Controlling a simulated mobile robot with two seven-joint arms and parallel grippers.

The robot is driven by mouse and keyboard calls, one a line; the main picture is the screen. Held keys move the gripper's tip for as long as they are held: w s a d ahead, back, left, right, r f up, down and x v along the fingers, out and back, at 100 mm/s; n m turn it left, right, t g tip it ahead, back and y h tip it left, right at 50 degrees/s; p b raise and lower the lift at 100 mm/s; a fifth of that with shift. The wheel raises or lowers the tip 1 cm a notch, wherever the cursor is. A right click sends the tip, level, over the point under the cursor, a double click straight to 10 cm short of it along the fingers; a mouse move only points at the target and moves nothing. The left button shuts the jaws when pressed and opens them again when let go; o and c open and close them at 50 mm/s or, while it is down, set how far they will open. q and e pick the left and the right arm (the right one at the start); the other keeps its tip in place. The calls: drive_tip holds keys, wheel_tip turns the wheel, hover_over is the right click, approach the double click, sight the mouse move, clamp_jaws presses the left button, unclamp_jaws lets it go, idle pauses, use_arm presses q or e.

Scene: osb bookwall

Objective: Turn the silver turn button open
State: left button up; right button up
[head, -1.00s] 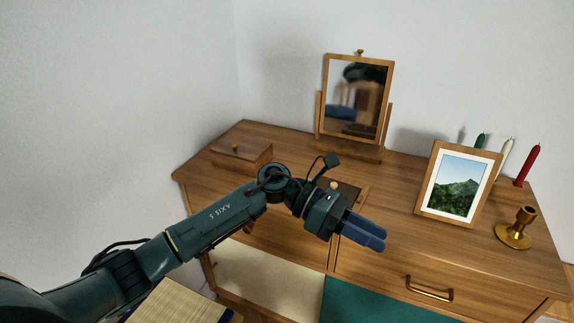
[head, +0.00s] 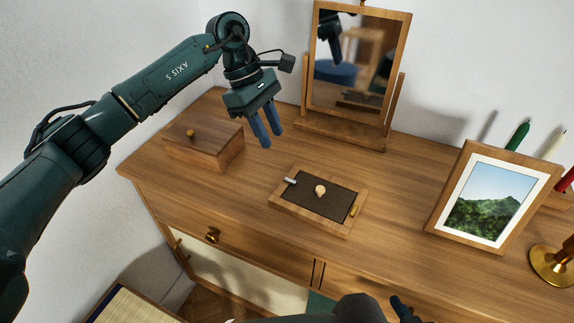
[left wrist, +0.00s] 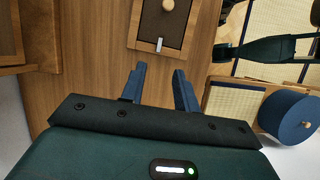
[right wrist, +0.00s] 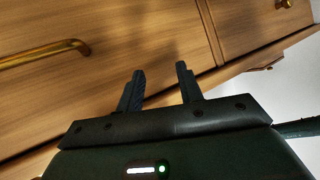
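The silver turn button (head: 291,181) sits on the left side of a small wooden frame (head: 285,202) holding a dark panel (head: 335,200) with a pale round knob (head: 320,191). It also shows in the left wrist view (left wrist: 159,45), just ahead of the fingertips. A brass turn button (head: 353,211) is on the frame's right side. My left gripper (head: 268,137) is open and empty, above the dresser behind and left of the frame, apart from the silver button. My right gripper (right wrist: 160,68) is open and empty in front of the drawers, low in the head view.
The wooden dresser (head: 200,200) carries a lidded box (head: 205,147) at left, a tilting mirror (head: 355,60) behind, and a picture frame (head: 490,200) and brass candlestick (head: 552,262) at right. Dresser top between panel and picture frame is clear.

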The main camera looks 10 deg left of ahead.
sight(291, 180)
use_arm(q)
drive_tip(key=x, duration=1.1)
drive_tip(key=shift+d+p, duration=0.1)
drive_tip(key=shift+p, duration=0.25)
drive_tip(key=shift+r, duration=0.1)
drive_tip(key=shift+c, duration=0.4)
clamp_jaws()
